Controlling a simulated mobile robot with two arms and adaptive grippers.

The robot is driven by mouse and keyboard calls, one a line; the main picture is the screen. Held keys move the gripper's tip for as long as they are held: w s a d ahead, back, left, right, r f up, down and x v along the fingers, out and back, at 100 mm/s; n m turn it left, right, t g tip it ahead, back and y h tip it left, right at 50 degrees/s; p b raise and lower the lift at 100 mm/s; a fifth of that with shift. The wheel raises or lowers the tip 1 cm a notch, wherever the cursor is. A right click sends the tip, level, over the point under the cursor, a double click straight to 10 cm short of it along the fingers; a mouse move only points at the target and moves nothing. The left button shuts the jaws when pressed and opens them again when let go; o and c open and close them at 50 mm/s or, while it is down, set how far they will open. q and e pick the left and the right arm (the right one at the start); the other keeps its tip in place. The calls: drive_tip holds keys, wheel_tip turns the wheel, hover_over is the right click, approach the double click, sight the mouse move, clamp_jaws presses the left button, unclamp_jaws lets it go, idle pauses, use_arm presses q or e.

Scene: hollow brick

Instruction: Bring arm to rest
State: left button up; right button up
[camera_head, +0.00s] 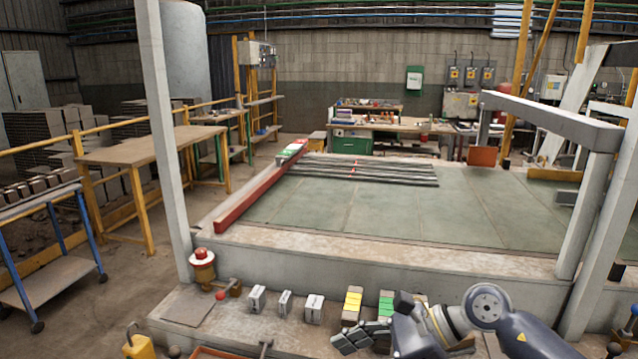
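My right arm comes in from the lower right, bent at a grey and white joint. My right gripper (362,337) points left, low over the ledge at the front of the platform. Its dark fingers show edge-on, and I cannot tell whether they are apart or together. A yellow-topped block (351,305) and a green-topped block (386,305) stand just behind it, the green one partly hidden by the gripper. I cannot tell whether the gripper touches them. My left gripper is out of view.
Three small grey-white blocks (285,303) stand in a row left of the coloured ones. A red-capped post (202,268) and a grey upright (164,150) rise at the left. The platform (400,212) carries a red beam (255,195) and long dark bars (365,170).

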drive_tip(key=s+a+r+m+t+y, duration=0.2)
drive_tip(key=a+r+m+y, duration=0.25)
drive_tip(key=a+r, duration=0.2)
wheel_tip(320, 180, up, 7)
drive_tip(key=w+d+m+t+y, duration=0.2)
drive_tip(key=w+m+t+y, duration=0.15)
drive_tip(key=m+t, duration=0.6)
drive_tip(key=w+d+f+m+t+h, duration=0.2)
drive_tip(key=d+f+m+t+h, duration=0.35)
drive_tip(key=m, duration=0.65)
drive_tip(key=w+d+f+m+t+h, duration=0.1)
drive_tip(key=d+f+m+t+h, duration=0.1)
drive_tip(key=d+m+h, duration=0.65)
drive_tip(key=s+d+f+m+g+h, duration=0.3)
drive_tip(key=d+f+m+g+h, duration=0.15)
drive_tip(key=f+m, duration=0.55)
drive_tip(key=s+d+f+m+g, duration=0.1)
drive_tip(key=s+f+m+g, duration=0.4)
drive_tip(key=s+f, duration=0.55)
drive_tip(key=s+f+m+g, duration=0.3)
drive_tip(key=s+f+g, duration=0.45)
drive_tip(key=s, duration=0.65)
wheel_tip(320, 180, down, 27)
drive_tip(key=s, duration=0.2)
drive_tip(key=s+d+f+g, duration=0.1)
drive_tip(key=s+d+f, duration=0.2)
drive_tip(key=s+f, duration=1.3)
drive_tip(key=shift+s+g+h, duration=0.35)
drive_tip(key=shift+s+g, duration=0.05)
